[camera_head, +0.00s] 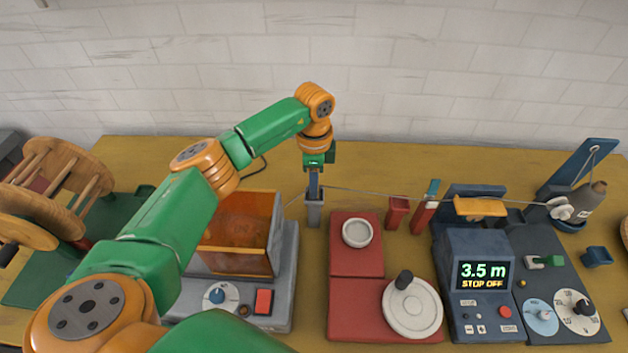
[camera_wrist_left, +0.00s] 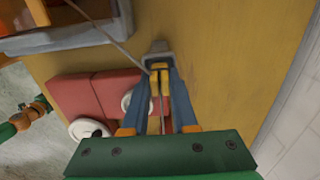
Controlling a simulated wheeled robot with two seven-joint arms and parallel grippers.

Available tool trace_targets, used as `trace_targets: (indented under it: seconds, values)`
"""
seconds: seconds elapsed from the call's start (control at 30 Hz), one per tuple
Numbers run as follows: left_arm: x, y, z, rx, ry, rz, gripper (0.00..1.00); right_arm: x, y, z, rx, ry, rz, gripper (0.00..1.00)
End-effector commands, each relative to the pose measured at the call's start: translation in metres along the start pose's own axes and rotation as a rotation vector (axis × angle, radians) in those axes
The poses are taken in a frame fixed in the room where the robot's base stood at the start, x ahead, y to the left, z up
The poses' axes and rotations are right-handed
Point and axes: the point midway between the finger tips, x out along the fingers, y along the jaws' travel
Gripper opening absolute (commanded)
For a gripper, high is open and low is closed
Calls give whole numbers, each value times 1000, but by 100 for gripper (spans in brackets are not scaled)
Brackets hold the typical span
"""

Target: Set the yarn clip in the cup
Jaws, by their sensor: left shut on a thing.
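My left gripper (camera_head: 315,190) points straight down over a small grey cup (camera_head: 314,215) at the middle of the table. In the left wrist view, the blue fingers (camera_wrist_left: 160,85) are shut on a yellow yarn clip (camera_wrist_left: 155,68). The clip is at the mouth of the grey cup (camera_wrist_left: 158,47); how deep it sits inside I cannot tell. In the head view the fingers hide the clip. A thin yarn strand (camera_head: 380,194) runs from the gripper toward the right. My right gripper is not in view.
A red stand (camera_head: 345,265) with a white dish (camera_head: 357,232) and a cranked disc (camera_head: 411,307) is right of the cup. An orange box (camera_head: 240,225) is at left. A meter (camera_head: 483,277) reads 3.5 m, STOP OFF. The table behind the cup is clear.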

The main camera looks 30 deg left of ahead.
Motion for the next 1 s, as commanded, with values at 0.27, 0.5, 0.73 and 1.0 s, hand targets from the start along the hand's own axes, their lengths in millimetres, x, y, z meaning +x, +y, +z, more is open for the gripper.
trace_targets:
  seconds: [0.27,0.5,0.73,1.0]
  values:
    - [-1,0,0,1,0,0,61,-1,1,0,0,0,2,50]
    - [-1,0,0,1,0,0,61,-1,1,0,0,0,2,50]
    - [-38,-1,-1,1,4,-5,61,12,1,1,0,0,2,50]
    - [-72,0,0,1,1,0,61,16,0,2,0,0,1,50]
